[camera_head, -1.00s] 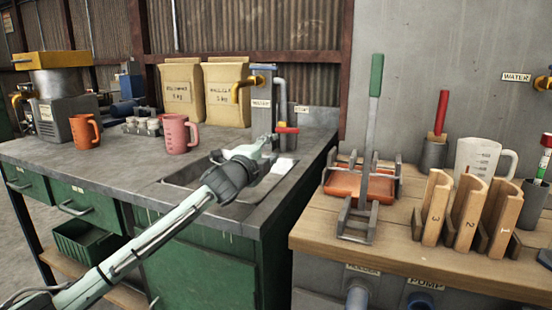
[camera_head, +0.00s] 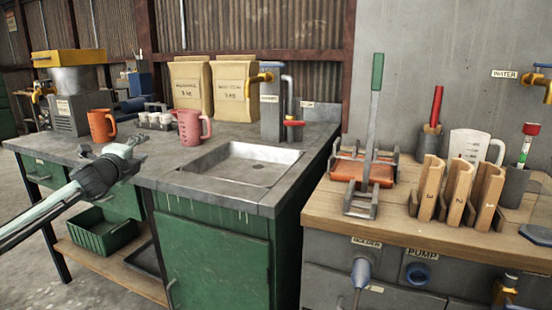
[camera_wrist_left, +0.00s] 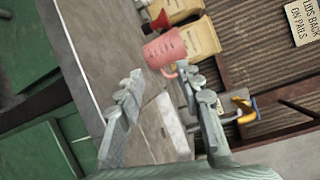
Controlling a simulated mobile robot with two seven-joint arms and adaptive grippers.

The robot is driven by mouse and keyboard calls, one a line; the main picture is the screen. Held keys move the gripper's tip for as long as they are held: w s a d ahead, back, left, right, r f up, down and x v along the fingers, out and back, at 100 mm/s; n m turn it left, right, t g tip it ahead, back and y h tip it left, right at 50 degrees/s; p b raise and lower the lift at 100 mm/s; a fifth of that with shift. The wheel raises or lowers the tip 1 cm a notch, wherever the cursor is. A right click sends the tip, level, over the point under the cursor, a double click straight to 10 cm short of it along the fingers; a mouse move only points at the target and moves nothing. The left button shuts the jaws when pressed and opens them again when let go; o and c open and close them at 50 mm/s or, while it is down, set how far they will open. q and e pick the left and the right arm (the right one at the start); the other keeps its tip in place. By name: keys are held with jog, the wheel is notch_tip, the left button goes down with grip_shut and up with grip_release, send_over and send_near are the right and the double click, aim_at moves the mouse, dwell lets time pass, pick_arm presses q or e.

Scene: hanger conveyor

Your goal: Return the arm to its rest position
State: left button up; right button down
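My left arm comes in from the left in the head view, and its gripper (camera_head: 134,148) is over the front of the grey worktop (camera_head: 170,168), left of the sink. In the left wrist view the two fingers of this gripper (camera_wrist_left: 160,88) are spread apart with nothing held between them. The pink mug (camera_head: 190,128) stands on the worktop behind the gripper, apart from it; it also shows beyond the fingertips in the wrist view (camera_wrist_left: 165,50). My right gripper is not in view.
An orange mug (camera_head: 101,125) stands close behind the left gripper. A wooden bench (camera_head: 385,222) at right bears a press (camera_head: 362,175), a clear jug (camera_head: 468,146) and numbered wooden holders (camera_head: 458,192).

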pick_arm(q)
jog(key=s+a+r+y, duration=0.1)
jog(key=s+a+y, duration=0.1)
jog(key=a, duration=0.5)
jog(key=s+a+f+n+g+y, duration=0.1)
jog(key=s+a+f+n+g, duration=0.15)
jog(key=s+f, duration=0.55)
jog(key=s+a+f+n+g+y, duration=0.1)
jog(key=s+f+n+g, duration=0.2)
jog(key=f, duration=0.8)
jog(key=s+a+f+n+g, duration=0.1)
jog(key=s+a+f+n, duration=0.1)
jog(key=s+f, duration=0.65)
jog(key=s+a+f+n+g+y, duration=0.1)
jog(key=s+a+f+n+g, duration=0.2)
jog(key=s+f, duration=0.65)
jog(key=s+a+f+n+g+y, duration=0.2)
jog(key=s+f+n+g, duration=0.15)
jog(key=s, duration=1.05)
jog(key=s+d+f+n+h, duration=0.1)
jog(key=d+f, duration=0.3)
jog(key=d, duration=0.5)
jog(key=s+d+f+n+g+h, duration=0.1)
jog(key=s+d+f+n+h, duration=0.1)
jog(key=d, duration=0.7)
jog(key=s+d+f+n+h, duration=0.1)
jog(key=s+d+f+h, duration=0.2)
jog(key=d+f, duration=0.4)
jog(key=shift+s+d+n, duration=0.3)
jog(key=shift+d, duration=0.95)
